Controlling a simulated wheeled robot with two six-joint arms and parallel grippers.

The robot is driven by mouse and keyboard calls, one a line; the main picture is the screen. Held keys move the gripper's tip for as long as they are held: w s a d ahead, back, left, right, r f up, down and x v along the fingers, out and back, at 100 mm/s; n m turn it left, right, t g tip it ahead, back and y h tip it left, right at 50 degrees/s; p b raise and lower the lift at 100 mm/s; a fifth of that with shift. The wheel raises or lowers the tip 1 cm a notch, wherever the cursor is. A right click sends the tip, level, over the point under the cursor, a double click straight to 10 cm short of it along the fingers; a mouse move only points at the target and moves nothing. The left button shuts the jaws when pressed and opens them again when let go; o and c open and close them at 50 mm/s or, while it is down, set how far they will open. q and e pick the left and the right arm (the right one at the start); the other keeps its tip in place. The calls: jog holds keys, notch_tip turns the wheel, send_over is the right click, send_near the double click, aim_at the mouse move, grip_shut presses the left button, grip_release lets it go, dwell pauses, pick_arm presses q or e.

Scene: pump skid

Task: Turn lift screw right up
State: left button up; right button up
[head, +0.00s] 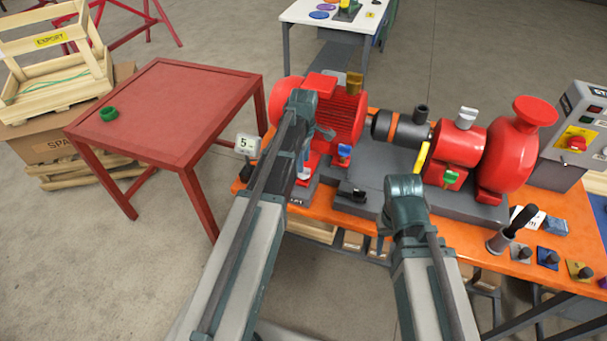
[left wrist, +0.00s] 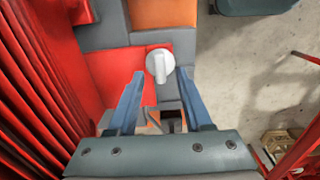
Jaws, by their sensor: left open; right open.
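In the left wrist view a pale grey-white screw head (left wrist: 160,66) with a raised bar grip stands on a red foot plate. My left gripper (left wrist: 160,76) is open, with one blue-grey finger on each side of the screw's near end and a gap to both. I cannot tell how deep the fingertips reach. In the head view my left gripper (head: 304,165) points down beside the red finned motor (head: 335,112), partly hidden by my arm. My right gripper (head: 381,246) is low beside the orange bench's front edge, mostly hidden by my arm, and holds nothing I can see.
The orange bench (head: 575,210) carries a grey skid plate (head: 375,165) with a red pump (head: 512,150).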

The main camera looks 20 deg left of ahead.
pick_arm(q)
jog(key=shift+f+b, duration=1)
jog(key=shift+f, duration=0.5)
pick_arm(e)
notch_tip(320, 180, down, 3)
jog(key=shift+r, duration=0.1)
pick_arm(q)
jog(key=shift+c, duration=0.3)
grip_shut()
